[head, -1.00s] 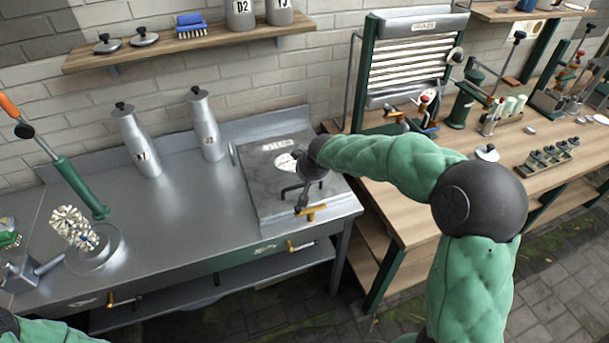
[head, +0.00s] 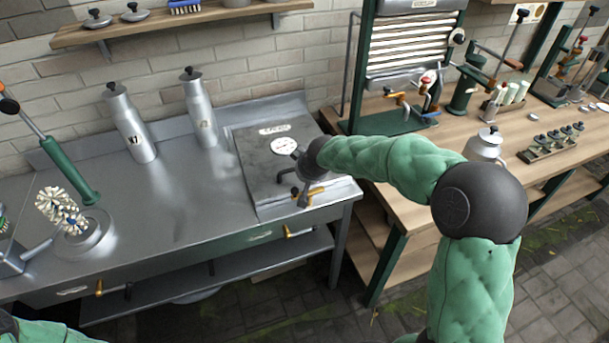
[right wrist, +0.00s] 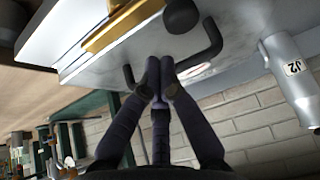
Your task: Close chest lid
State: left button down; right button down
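The chest is a grey metal box at the right end of the steel counter. Its lid (head: 258,165) carries a round white dial (head: 283,146) and a dark bent bar handle (right wrist: 213,45). The lid looks flat over the chest; I cannot tell if a small gap is left. My right gripper (head: 304,195) is over the lid's front right part. In the right wrist view its fingertips (right wrist: 160,70) are together at the bar handle, which shows on both sides of them. Whether the bar is between the fingers is hidden. My left gripper is out of view.
A brass handle (head: 299,232) is on the counter front below the chest. Two metal bottles (head: 130,125) (head: 201,110) stand left of the chest. A brush (head: 62,210) stands at far left. A wooden bench (head: 400,190) with tools is at right. The counter's middle is clear.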

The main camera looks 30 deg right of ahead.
jog(key=s+a+r+p, duration=0.2)
jog(key=s+r+p, duration=0.2)
jog(key=s, duration=0.5)
notch_tip(320, 180, up, 2)
jog(key=shift+s+a+r, duration=0.15)
jog(key=shift+s+r, duration=0.05)
jog(key=shift+s, duration=0.05)
dwell(0.3)
